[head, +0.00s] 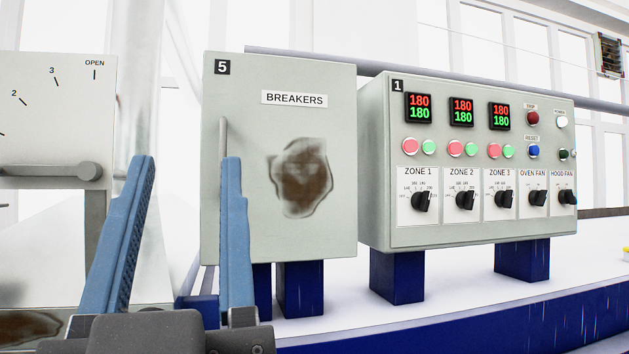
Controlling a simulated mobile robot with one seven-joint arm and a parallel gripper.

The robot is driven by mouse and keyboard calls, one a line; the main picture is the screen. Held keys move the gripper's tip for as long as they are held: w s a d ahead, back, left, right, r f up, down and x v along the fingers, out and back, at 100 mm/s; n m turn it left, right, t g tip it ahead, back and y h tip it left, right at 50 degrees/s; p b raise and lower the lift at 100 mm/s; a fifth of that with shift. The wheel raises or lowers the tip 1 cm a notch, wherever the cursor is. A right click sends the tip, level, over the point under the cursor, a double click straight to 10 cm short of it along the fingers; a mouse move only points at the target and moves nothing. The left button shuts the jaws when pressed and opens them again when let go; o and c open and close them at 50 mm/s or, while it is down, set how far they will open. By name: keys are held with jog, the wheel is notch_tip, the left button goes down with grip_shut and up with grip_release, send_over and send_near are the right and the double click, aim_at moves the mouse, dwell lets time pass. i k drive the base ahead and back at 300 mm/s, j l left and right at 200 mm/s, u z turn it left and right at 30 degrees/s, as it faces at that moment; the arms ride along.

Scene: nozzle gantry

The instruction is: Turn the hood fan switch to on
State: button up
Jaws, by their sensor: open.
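The hood fan switch (567,197) is a black rotary knob on a white plate labelled HOOD FAN, at the far right of the lower row on control box 1 (470,232). Its marks are too small to read, so I cannot tell its setting. The similar oven fan knob (538,197) sits just left of it. My gripper (188,165) is at the lower left in the head view, with two blue fingers spread apart and nothing between them. It is well to the left of the switch, in front of the breakers box, and touches no knob.
The grey breakers box (235,160), with a brown stain and a vertical handle (223,140), stands left of the control box. A dial panel with a lever (60,170) is at the far left. Zone knobs (421,201) share the lower row. Space before the control box looks clear.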

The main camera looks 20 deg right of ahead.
aim_at(567, 195)
jog(key=z, duration=1.6)
jog(key=i+l+z, duration=0.1)
jog(key=i+z, duration=0.2)
jog(key=i, duration=0.65)
jog(key=i+j+z, duration=0.15)
jog(key=i+z, duration=0.2)
jog(key=i, duration=0.6)
